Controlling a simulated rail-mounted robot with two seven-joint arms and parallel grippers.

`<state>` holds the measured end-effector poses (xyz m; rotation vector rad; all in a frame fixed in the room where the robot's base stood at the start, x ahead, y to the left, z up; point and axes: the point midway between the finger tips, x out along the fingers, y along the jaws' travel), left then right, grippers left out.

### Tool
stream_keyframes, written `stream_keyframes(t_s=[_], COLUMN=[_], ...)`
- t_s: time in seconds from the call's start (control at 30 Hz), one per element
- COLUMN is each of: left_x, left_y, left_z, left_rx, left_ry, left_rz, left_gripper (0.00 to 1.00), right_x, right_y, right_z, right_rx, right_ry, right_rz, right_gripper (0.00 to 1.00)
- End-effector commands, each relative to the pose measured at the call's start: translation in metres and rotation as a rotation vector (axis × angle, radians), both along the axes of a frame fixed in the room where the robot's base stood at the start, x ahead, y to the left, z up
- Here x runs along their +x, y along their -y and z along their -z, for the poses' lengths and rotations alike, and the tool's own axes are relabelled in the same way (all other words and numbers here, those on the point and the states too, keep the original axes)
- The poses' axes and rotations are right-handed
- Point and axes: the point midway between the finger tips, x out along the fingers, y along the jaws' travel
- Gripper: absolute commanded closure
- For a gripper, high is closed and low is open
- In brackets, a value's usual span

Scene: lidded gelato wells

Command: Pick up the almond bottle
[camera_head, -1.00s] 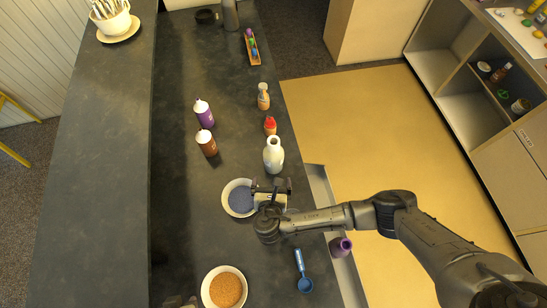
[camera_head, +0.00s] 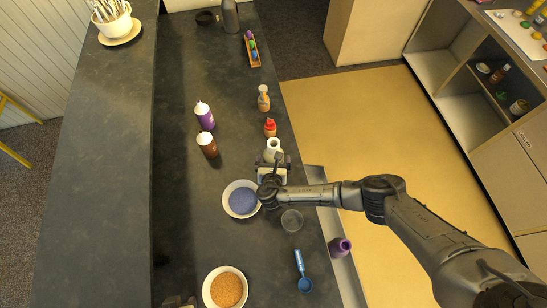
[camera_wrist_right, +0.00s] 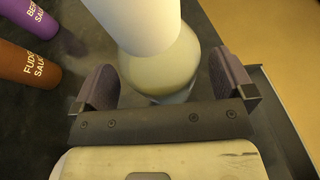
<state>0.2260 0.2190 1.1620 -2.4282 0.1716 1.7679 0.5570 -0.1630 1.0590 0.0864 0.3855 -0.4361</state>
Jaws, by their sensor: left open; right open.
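A pale bottle (camera_head: 273,147) with a white top stands on the dark counter; no label on it is readable. My right gripper (camera_head: 272,162) is open at its near side. In the right wrist view the bottle (camera_wrist_right: 165,70) stands between the two open fingers, with a gap visible on each side. Its lower part is partly hidden by my gripper in the head view. A smaller tan bottle (camera_head: 263,98) and a red-capped bottle (camera_head: 270,127) stand behind it. My left gripper (camera_head: 180,302) shows only partly at the bottom edge.
A purple sauce bottle (camera_head: 205,116) and a brown fudge sauce bottle (camera_head: 207,145) stand to the left. A bowl of blue contents (camera_head: 242,201), a clear round dish (camera_head: 292,220), a blue scoop (camera_head: 304,277) and a bowl of orange-brown crumbs (camera_head: 225,288) are nearer. A purple-capped item (camera_head: 340,247) is at the right edge.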

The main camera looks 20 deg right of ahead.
Motion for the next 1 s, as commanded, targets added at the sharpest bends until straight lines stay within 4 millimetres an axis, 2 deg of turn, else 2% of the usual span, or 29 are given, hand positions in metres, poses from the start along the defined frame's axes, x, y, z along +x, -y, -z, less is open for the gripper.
stream_keyframes(t_s=[0.2, 0.5, 1.0], left_x=[0.0002, 0.0004, 0.0005], left_y=[0.0005, 0.0036, 0.0023], left_z=[-0.0002, -0.0003, -0.0002], left_rx=[-0.002, -0.012, -0.008], left_ry=[0.001, 0.000, 0.001], left_rz=[-0.002, -0.009, -0.005], left_gripper=[0.57, 0.57, 0.57], right_x=[0.0132, 0.0145, 0.0143], right_y=[0.0062, 0.0071, 0.0073], right_z=[0.0069, 0.0078, 0.0076], right_rx=[-0.001, 0.000, 0.000], right_ry=[-0.001, -0.001, -0.001], right_rz=[0.001, 0.000, 0.001], right_gripper=[0.00, 0.01, 0.49])
